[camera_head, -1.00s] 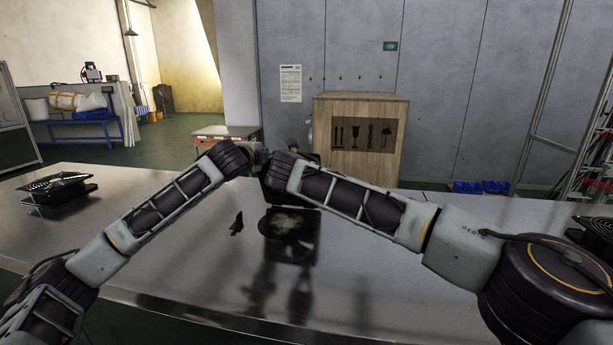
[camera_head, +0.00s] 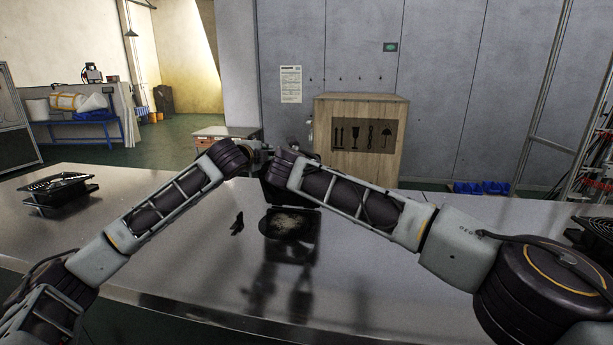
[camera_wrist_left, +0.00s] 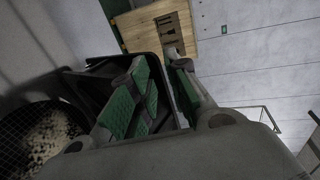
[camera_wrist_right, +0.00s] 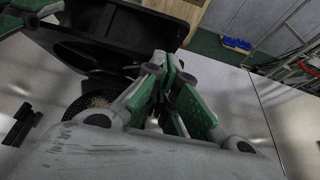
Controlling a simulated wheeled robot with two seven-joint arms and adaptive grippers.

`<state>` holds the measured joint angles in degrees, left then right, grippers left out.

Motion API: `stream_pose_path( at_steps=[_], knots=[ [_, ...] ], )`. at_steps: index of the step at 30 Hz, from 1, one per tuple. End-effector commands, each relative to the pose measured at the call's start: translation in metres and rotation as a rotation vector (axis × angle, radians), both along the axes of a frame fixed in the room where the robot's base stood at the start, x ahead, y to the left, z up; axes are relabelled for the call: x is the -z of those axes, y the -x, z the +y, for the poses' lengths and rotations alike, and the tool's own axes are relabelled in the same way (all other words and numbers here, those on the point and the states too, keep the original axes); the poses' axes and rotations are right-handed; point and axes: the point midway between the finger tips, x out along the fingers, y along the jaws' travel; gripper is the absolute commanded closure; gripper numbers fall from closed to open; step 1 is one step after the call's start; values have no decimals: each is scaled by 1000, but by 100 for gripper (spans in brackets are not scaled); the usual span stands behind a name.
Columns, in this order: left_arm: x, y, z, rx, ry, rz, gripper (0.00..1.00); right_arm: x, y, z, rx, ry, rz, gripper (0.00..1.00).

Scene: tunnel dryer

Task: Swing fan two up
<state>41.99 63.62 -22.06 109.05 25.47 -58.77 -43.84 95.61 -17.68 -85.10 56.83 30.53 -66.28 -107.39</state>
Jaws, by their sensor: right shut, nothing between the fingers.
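Fan two looks to be the middle black unit on the metal table. Its round, dusty grille (camera_head: 290,222) lies low, and a black square panel (camera_head: 275,188) stands raised behind it, partly hidden by my right arm. My left gripper (camera_wrist_left: 165,72) shows green-padded fingers spread apart at the raised panel (camera_wrist_left: 95,90). The panel's dark edge shows between the fingers, but I cannot tell whether they clamp it. My right gripper (camera_wrist_right: 166,68) is shut and empty, right of and in front of the panel (camera_wrist_right: 120,25). In the head view my wrists hide both fingertips.
Another black fan unit (camera_head: 60,190) stands at the table's left, and one (camera_head: 597,228) at the right edge. A small dark part (camera_head: 237,222) lies left of the grille. A wooden crate (camera_head: 360,105) stands behind the table (camera_head: 140,220). Its front middle is clear.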

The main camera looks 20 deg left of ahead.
Motion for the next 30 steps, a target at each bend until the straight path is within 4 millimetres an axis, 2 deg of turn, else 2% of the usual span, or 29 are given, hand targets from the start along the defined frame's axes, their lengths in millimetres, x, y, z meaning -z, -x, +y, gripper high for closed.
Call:
stream_pose_path(
  at_steps=[1, 16, 30],
  knots=[
    [11, -1, 0, -1, 3, 19, 72, 0, 0, 0, 0, 0, 0, 100],
    [12, 3, -1, -1, 3, 23, 72, 1, 0, 0, 0, 0, 0, 100],
    [-2, 41, -10, -1, 0, 14, 72, 2, -1, -1, 2, 0, 2, 100]
  ],
)
